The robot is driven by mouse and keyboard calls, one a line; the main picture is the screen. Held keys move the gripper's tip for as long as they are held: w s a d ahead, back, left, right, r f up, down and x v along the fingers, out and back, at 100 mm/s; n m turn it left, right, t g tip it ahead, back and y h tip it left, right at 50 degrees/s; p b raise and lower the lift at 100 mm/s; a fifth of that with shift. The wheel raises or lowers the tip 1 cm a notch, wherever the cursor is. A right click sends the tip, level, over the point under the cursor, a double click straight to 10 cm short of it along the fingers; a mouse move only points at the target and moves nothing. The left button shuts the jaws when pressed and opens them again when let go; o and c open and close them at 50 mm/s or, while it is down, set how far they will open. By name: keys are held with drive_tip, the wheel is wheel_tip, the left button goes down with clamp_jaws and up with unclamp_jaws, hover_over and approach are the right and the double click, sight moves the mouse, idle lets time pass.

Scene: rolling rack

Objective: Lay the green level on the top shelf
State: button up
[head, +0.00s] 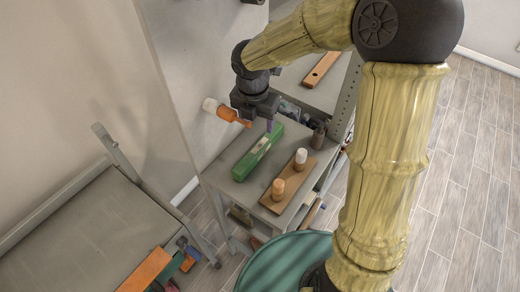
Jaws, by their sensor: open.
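The green level (258,152) lies flat on a grey shelf surface (236,182) of the rack, running diagonally. My gripper (258,122) is open and points down over the far end of the level. One finger shows at the right, close to the level's far end; whether it touches the level I cannot tell. The space between the fingers is mostly hidden by the gripper body. The level shows no sign of being gripped.
An orange cylinder with a white end (221,111) is left of my gripper. A brown board (270,204) with two capped pegs lies right of the level. A higher panel holds an orange bar (321,69). A grey bench (85,235) stands at lower left.

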hover_over(260, 146)
drive_tip(key=shift+s+a+f, duration=0.15)
drive_tip(key=shift+s+f, duration=0.05)
drive_tip(key=shift+f, duration=1.5)
drive_tip(key=shift+s+a+f, duration=0.1)
drive_tip(key=shift+s+f, duration=0.05)
drive_tip(key=shift+f, duration=1.5)
drive_tip(key=shift+w+d+f, duration=0.1)
drive_tip(key=shift+w+f, duration=0.05)
drive_tip(key=shift+f, duration=1.2)
drive_tip(key=shift+w+d+f, duration=0.1)
drive_tip(key=shift+w+f, duration=0.05)
drive_tip(key=shift+f, duration=1.15)
drive_tip(key=c, duration=1.3)
